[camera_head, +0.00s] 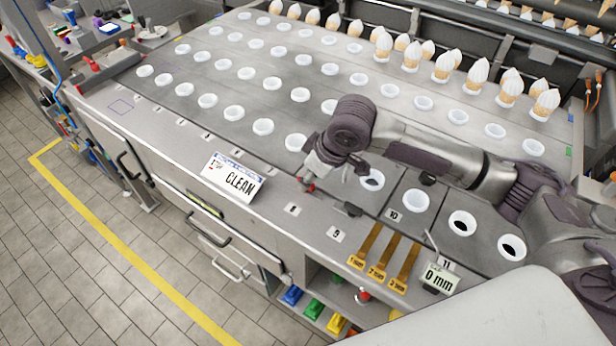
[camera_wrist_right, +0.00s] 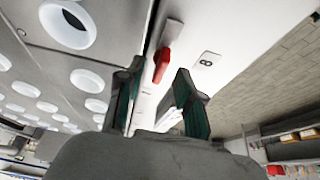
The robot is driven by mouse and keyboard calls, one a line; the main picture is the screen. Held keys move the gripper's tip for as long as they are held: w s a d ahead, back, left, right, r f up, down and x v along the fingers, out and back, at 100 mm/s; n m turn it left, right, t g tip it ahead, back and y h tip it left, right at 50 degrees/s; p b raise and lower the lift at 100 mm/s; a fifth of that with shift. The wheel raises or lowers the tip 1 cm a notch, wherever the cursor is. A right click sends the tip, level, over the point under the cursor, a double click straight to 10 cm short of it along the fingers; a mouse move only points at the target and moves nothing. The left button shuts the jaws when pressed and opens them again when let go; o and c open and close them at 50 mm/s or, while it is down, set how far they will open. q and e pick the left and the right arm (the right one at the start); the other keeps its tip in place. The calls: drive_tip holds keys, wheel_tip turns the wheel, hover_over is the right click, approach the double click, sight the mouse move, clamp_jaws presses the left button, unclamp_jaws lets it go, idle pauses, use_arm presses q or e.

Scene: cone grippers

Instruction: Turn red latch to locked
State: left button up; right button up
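The red latch (camera_head: 308,187) is on the counter's front strip, near the number 8 label (camera_head: 292,209). In the right wrist view the red latch (camera_wrist_right: 162,64) is a narrow red handle beside a pale plate, lying roughly along the strip's edge. My right gripper (camera_head: 316,172) is right above and behind it in the head view. In the right wrist view my right gripper (camera_wrist_right: 159,88) has its two fingers spread apart, with the latch showing between and beyond the tips. Contact with the latch cannot be told. My left gripper is not in view.
White-ringed holes (camera_head: 262,127) fill the counter, with several cones (camera_head: 445,65) at the back.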

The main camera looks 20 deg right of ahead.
drive_tip(key=shift+a+f, duration=0.15)
drive_tip(key=shift+f, duration=0.25)
drive_tip(key=shift+w+f, duration=0.15)
drive_tip(key=shift+f, duration=0.1)
drive_tip(key=shift+c, duration=0.8)
clamp_jaws()
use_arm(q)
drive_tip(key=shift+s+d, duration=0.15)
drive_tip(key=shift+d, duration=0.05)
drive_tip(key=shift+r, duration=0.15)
